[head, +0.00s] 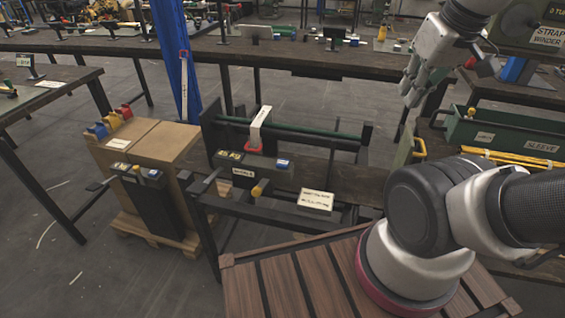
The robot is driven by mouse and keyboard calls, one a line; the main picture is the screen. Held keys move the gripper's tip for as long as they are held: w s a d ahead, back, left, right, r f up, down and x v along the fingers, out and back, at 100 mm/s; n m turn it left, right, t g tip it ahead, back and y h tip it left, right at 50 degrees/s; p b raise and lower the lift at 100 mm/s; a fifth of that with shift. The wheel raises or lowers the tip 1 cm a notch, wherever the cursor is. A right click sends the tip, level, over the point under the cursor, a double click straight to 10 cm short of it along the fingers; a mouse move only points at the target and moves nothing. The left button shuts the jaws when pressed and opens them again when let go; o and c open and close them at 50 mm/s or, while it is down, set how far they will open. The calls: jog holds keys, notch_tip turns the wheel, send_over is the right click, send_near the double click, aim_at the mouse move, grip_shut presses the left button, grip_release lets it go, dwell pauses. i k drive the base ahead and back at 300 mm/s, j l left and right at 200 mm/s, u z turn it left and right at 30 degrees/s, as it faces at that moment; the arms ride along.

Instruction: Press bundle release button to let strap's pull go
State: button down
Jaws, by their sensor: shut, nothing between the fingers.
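A dark control box (255,173) sits at the front of a low bench, with labels and small coloured parts on top. These include a blue part (283,163) and a yellow-and-black part (228,158). I cannot tell which is the bundle release button. Behind the box, a white strap (260,127) stands over a long dark-green bar (300,131), with a red piece (254,149) at its foot. My gripper (408,93) is shut and empty, raised at the upper right, well apart from the box and strap.
Cardboard cartons (147,142) on a pallet stand left of the bench, with another dark control unit (147,197) in front. A yellow-tipped lever (260,188) sticks out before the box. A green bin (503,135) stands right.

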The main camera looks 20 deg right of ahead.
aim_at(282, 164)
jog(key=k+j+z, duration=0.2)
jog(key=j+z, duration=0.25)
jog(key=k+j+z, duration=0.3)
jog(key=j+z, duration=0.2)
